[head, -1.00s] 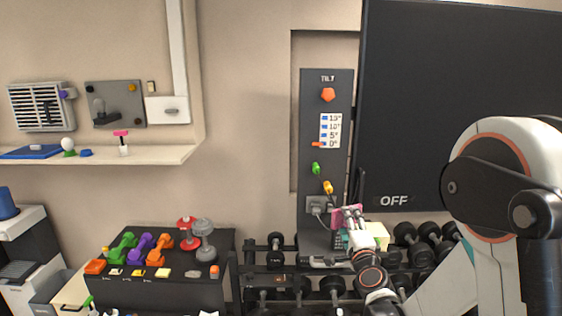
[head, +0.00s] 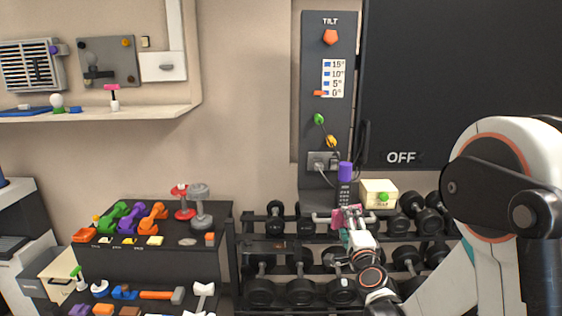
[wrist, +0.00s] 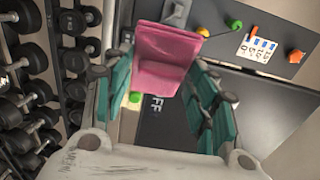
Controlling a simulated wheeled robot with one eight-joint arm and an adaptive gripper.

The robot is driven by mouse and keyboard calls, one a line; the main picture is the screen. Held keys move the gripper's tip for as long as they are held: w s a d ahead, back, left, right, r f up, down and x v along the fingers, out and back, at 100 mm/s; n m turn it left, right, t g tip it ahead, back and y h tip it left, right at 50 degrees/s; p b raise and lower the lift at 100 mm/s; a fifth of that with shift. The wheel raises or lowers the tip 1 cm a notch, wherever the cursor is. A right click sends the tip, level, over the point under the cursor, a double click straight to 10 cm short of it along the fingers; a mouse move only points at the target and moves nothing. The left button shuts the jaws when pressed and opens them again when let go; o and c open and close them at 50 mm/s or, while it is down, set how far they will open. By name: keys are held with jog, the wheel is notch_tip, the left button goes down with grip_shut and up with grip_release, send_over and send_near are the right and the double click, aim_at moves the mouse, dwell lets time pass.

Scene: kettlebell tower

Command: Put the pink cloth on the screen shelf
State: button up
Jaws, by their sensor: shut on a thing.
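The pink cloth (head: 343,217) is held in my gripper (head: 350,228), in front of the dumbbell rack and below the TILT panel. In the wrist view the cloth (wrist: 165,58) stands up as a folded pink sheet between the teal finger pads (wrist: 160,95). The likely screen shelf is the narrow ledge at the foot of the TILT panel, below the screen (head: 450,110). A dark remote or phone (head: 344,192), a purple cylinder (head: 345,171) and a cream box with a green button (head: 378,192) stand there. The ledge surface is mostly hidden, and the cloth appears lower than these items.
The TILT panel (head: 329,60) has knobs and a cable near the gripper. A dumbbell rack (head: 300,250) fills the space below. A black stand (head: 160,262) with coloured dumbbells is at left. A wall shelf (head: 150,113) is at upper left. My arm covers the right side.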

notch_tip(320, 180, down, 10)
jog(key=b, duration=0.9)
jog(key=shift+f, duration=0.25)
jog(key=shift+r, duration=0.1)
dwell(0.5)
